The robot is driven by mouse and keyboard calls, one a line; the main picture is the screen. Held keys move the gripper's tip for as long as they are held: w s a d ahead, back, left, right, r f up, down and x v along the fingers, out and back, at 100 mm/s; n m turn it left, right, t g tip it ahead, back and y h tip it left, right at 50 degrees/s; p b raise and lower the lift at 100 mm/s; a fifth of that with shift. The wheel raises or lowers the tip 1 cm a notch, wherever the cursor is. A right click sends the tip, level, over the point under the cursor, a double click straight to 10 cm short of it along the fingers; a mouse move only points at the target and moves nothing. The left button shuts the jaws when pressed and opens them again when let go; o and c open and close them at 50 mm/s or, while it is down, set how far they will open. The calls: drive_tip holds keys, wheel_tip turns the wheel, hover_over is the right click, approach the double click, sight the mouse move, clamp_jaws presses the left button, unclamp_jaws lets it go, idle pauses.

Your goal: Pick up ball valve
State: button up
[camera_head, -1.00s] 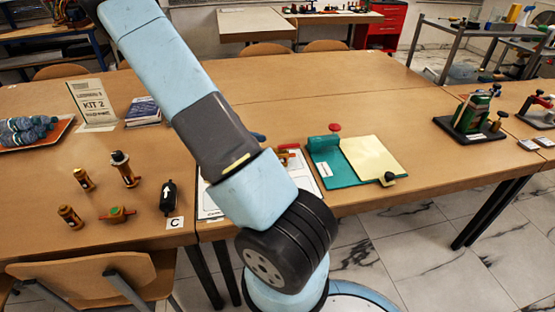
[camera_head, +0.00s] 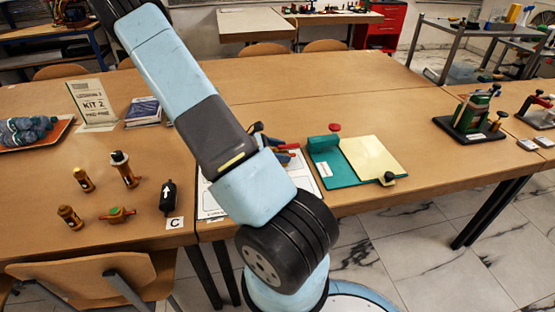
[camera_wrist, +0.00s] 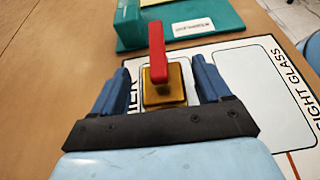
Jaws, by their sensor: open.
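The ball valve, a brass square body with a long red lever (camera_wrist: 157,52), stands on a printed white sheet in the wrist view. Its brass body (camera_wrist: 164,86) lies between the two blue fingers of my gripper (camera_wrist: 160,84). The fingers are apart, one on each side, with gaps visible between them and the body. In the head view my arm and gripper (camera_head: 272,142) partly hide the valve; its red lever (camera_head: 289,146) shows just right of the fingers. The valve's lower part is hidden.
A green fixture with a cream plate (camera_head: 372,158) stands just right of the sheet (camera_head: 305,180). Several brass fittings (camera_head: 125,170) and a black part (camera_head: 168,197) stand left. A kit sign (camera_head: 93,105) and blue-bottle tray (camera_head: 50,139) are farther left. Table behind is clear.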

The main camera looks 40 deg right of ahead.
drive_tip(key=shift+c, duration=0.2)
drive_tip(key=c, duration=1.2)
drive_tip(key=shift+c, duration=0.2)
drive_tip(key=shift+r, duration=0.15)
